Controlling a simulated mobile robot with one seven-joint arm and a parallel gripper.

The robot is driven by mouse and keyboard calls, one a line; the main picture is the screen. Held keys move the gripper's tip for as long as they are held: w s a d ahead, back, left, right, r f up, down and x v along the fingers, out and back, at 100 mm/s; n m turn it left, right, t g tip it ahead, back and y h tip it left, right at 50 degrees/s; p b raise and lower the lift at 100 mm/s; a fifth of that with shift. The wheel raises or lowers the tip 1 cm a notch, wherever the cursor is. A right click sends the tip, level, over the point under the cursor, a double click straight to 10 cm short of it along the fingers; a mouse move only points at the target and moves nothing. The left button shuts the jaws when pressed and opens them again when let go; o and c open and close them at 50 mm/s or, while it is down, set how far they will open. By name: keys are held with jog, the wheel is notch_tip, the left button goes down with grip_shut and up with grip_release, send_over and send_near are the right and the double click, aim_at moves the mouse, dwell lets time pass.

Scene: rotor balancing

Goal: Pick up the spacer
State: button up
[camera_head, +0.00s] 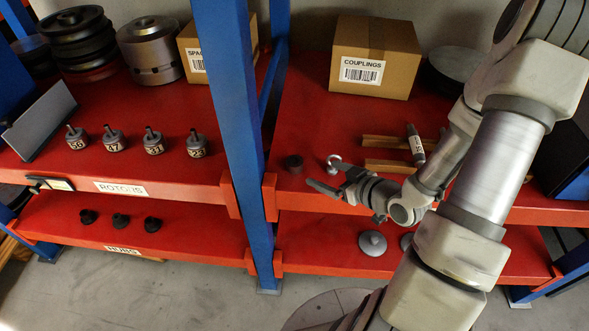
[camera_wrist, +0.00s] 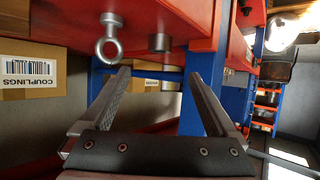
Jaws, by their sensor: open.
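The spacer looks to be the small dark grey ring (camera_head: 293,164) standing on the red shelf near its front edge, just right of the blue upright. In the wrist view the grey cylinder (camera_wrist: 159,43) shows ahead of the fingertips and between their lines, apart from them. My gripper (camera_head: 324,175) is open and empty at the front of the shelf, to the right of the ring. In the wrist view the two fingers of my gripper (camera_wrist: 158,76) are spread wide with nothing between them.
A metal eye bolt (camera_head: 334,164) stands close to the ring and my fingers; it also shows in the wrist view (camera_wrist: 109,38). The blue upright (camera_head: 232,90) is just left. Wooden strips (camera_head: 392,141) and a labelled shaft (camera_head: 415,142) lie right. A couplings box (camera_head: 375,57) stands behind.

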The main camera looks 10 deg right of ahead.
aim_at(296, 162)
jog(key=shift+b+x, duration=1.4)
jog(key=shift+b, duration=1.95)
jog(key=x, duration=0.5)
jog(key=shift+b, duration=0.3)
jog(key=shift+b+x, duration=0.5)
jog(key=shift+x, duration=2.7)
grip_shut()
